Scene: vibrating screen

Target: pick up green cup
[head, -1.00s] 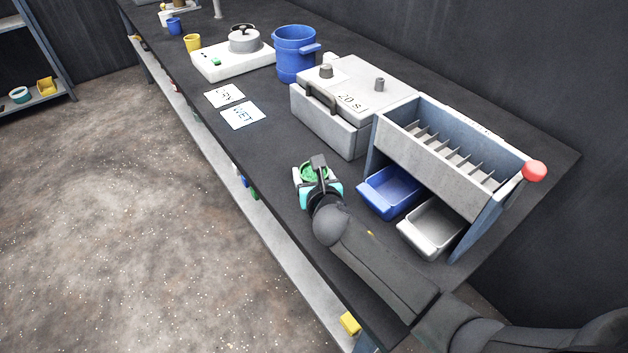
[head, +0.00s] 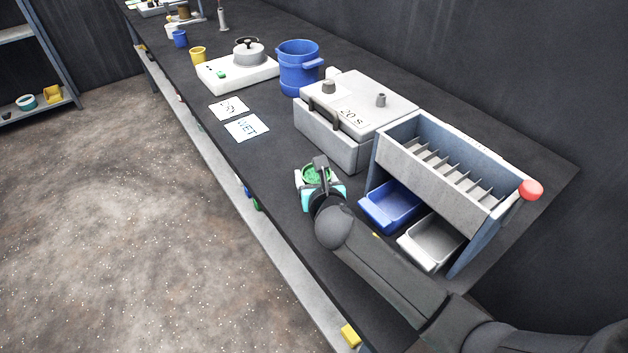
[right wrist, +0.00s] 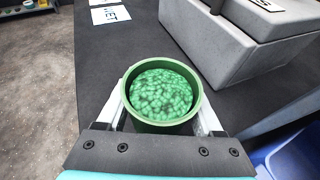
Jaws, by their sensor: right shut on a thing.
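The green cup (head: 316,173) is near the bench's front edge, left of the blue tray in the head view. In the right wrist view the green cup (right wrist: 162,92) is upright and filled with pale green lumps. My right gripper (head: 320,182) is shut on the cup, and its fingers (right wrist: 165,112) lie on both sides of the cup wall. I cannot tell whether the cup's base touches the bench top. My left gripper is not in view.
Right of the cup stand a blue tray (head: 391,206) and a grey tray (head: 431,246) under a slotted divider box (head: 437,160). A lidded grey box (head: 357,112) is behind the cup. White cards (head: 247,128) lie to the left. Bare bench surrounds the cards.

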